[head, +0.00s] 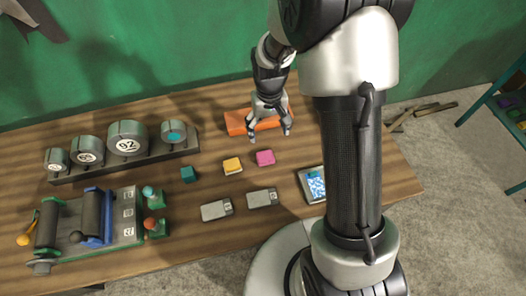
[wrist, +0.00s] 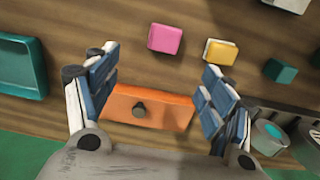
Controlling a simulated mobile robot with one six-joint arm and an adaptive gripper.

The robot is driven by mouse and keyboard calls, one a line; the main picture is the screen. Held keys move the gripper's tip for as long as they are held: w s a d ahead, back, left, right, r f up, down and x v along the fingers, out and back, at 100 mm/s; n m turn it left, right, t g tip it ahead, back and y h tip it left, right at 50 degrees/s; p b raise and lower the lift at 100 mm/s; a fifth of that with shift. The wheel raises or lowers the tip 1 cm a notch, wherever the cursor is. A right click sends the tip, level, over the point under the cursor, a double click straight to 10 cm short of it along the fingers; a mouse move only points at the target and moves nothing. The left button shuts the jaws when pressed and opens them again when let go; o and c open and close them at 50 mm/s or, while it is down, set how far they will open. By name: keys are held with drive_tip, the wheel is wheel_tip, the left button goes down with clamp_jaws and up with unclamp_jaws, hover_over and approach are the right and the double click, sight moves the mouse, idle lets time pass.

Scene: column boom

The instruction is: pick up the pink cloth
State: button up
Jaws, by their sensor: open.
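The pink cloth (head: 265,157) looks like a small, thick folded square lying flat on the wooden table. It also shows in the wrist view (wrist: 164,38), near the top middle, with nothing covering it. My gripper (head: 269,133) is open and empty, with its fingers spread and pointing down. In the head view it is over the orange block, just behind the pink cloth. In the wrist view my fingers (wrist: 160,62) frame the orange block, and the cloth lies just beyond the fingertips.
An orange block (wrist: 117,108) with a dark knob lies below my gripper. A yellow square (head: 232,166) and a teal cube (head: 188,174) are left of the cloth. Two grey cases (head: 216,210) (head: 262,198) and a blue-screened device (head: 316,184) lie in front. A teal tray (wrist: 22,68) is in the wrist view.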

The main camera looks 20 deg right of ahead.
drive_tip(key=b, duration=0.2)
hover_over(265, 154)
drive_tip(key=f, duration=1)
drive_tip(key=shift+s+d, duration=0.2)
drive_tip(key=shift+d, duration=0.15)
drive_tip(key=f, duration=0.1)
drive_tip(key=f+b, duration=0.1)
drive_tip(key=f, duration=0.3)
drive_tip(key=shift+w+a+f+b, duration=0.1)
drive_tip(key=shift+a+f+b, duration=0.05)
drive_tip(key=shift+a+b, duration=0.2)
drive_tip(key=shift+c, duration=0.5)
drive_tip(key=c, duration=1.1)
wheel_tip(265, 154, up, 20)
drive_tip(key=p, duration=0.4)
drive_tip(key=shift+p, duration=0.3)
